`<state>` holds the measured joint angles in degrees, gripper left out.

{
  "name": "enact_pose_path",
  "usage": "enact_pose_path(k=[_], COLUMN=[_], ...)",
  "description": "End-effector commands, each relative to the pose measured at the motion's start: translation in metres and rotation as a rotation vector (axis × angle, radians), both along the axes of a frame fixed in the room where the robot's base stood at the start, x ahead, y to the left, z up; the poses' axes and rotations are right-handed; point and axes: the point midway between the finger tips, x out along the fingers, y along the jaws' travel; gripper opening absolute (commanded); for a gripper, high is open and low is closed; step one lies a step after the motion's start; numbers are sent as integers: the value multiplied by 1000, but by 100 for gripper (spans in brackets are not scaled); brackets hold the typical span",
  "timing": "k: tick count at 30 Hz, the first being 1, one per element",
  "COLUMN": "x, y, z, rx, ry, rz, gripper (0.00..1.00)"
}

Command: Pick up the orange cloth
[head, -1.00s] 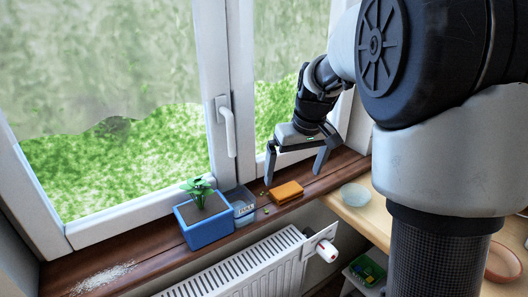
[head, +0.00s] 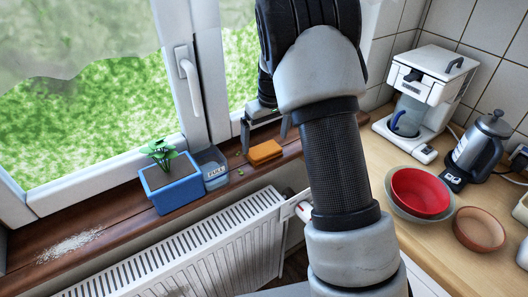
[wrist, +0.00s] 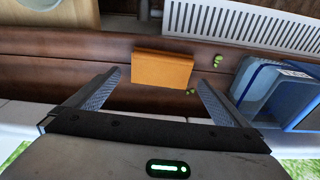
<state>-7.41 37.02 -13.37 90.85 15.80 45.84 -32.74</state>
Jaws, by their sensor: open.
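The orange cloth (head: 265,152) is a small folded block lying flat on the brown window sill, right of the blue plant pot. In the wrist view the cloth (wrist: 162,69) lies ahead, between the lines of the two fingers. My gripper (head: 264,143) is open and empty, pointing down at the window side of the cloth. In the wrist view my gripper (wrist: 160,78) has one finger on each side of the cloth, with gaps to both. Part of the gripper and wrist is hidden behind my arm in the head view.
A blue pot with a plant (head: 172,182) and a clear blue container (head: 212,168) stand left of the cloth. Small green bits (wrist: 218,62) lie near it. The window is behind, a radiator (head: 200,250) below. The counter at right holds a red bowl (head: 420,192) and a coffee machine (head: 420,100).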

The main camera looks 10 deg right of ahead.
Motion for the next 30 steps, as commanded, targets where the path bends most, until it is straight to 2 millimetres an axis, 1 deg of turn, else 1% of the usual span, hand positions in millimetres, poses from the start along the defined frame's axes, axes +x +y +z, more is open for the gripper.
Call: enact_pose_path(k=[1,6,9,15,16,17,18,22,30], x=[-3,-1,1,1,1,1,1,1,1], y=[1,3,3,3,3,3,3,3,3], z=[-10,-33,-38,-39,-39,-39,-39,-39,-38], rx=[-1,-1,-1,0,0,0,0,0,0], ry=[6,4,2,1,1,1,1,1,1], rz=[1,0,0,0,0,0,0,0,0], gripper=[100,100,100,100,98,93,86,65,64])
